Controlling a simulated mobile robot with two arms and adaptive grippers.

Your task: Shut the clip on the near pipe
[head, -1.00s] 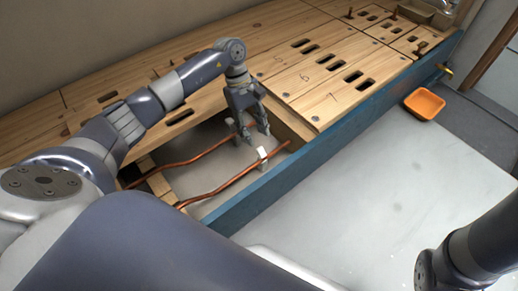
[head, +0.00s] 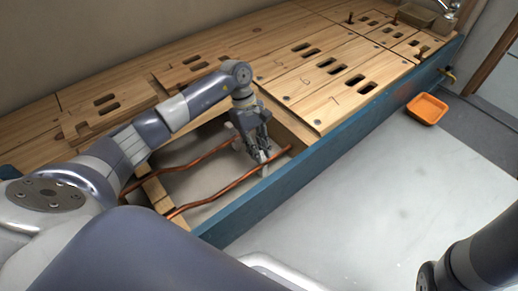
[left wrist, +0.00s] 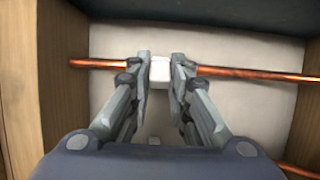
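The near copper pipe (head: 222,190) runs along the open bay close to the blue front wall. In the left wrist view the same pipe (left wrist: 255,74) crosses the upper part. Its white clip (left wrist: 160,72) sits between my left fingertips; in the head view the fingers mostly hide it. My left gripper (head: 262,158) points down at the near pipe. In the wrist view its fingers (left wrist: 161,62) flank the clip closely, with no clear gap on either side. Whether the clip is snapped shut cannot be seen. My right gripper is out of view.
The far copper pipe (head: 185,163) runs behind, roughly parallel. The blue front wall (head: 300,160) and wooden panels (head: 325,65) border the bay. An orange bin (head: 427,108) lies on the floor to the right. The pale floor in front is clear.

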